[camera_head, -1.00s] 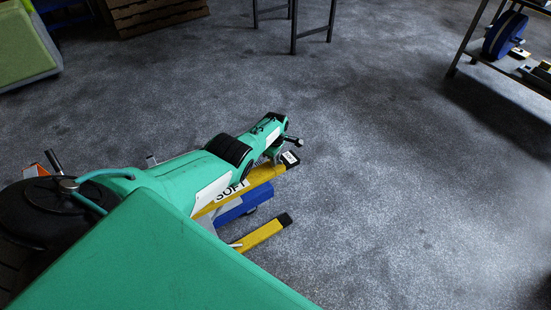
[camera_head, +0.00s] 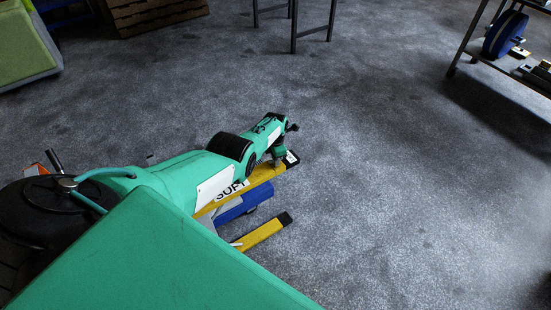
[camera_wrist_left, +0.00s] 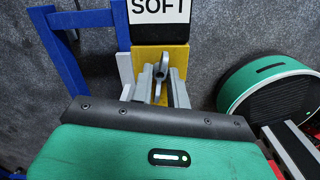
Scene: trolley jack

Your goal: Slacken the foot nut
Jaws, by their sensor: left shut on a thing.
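The foot nut (camera_wrist_left: 160,70), a grey metal piece with wings, stands in front of a yellow beam (camera_wrist_left: 172,55) in the left wrist view. My left gripper (camera_wrist_left: 157,88) is shut on it, with grey fingers on both sides. A black piece above carries a white label reading SOFT (camera_wrist_left: 158,8). In the head view my left gripper (camera_head: 278,157) is at the far end of the yellow beam (camera_head: 262,174), beneath my green wrist, which hides the nut there. My right gripper is not in view.
A blue beam (camera_head: 240,207) and a second yellow beam with a black tip (camera_head: 262,233) lie beside the first. A dark shelf (camera_head: 508,62) with blue discs stands at the upper right. The grey floor (camera_head: 400,180) between is clear.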

